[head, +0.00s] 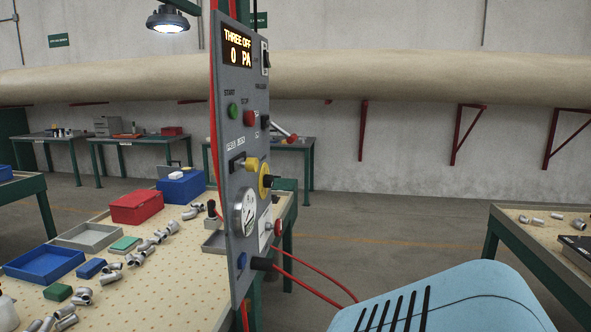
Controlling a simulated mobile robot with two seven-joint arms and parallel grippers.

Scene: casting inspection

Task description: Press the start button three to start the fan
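A grey control panel (238,200) stands in the middle of the head view, seen at a steep angle. Its display (238,49) reads "THREE OFF" and "0 PA". A green button (233,111) under the label "START" is on the upper half. A red button (250,117) under the label "STOP" is to its right. Neither of my grippers is in view, and nothing touches the panel's buttons.
A workbench (175,290) behind and left of the panel holds a red box (136,207), blue trays and several metal castings. Red hoses (310,285) hang from the panel's lower part. Another bench (540,240) stands at the right.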

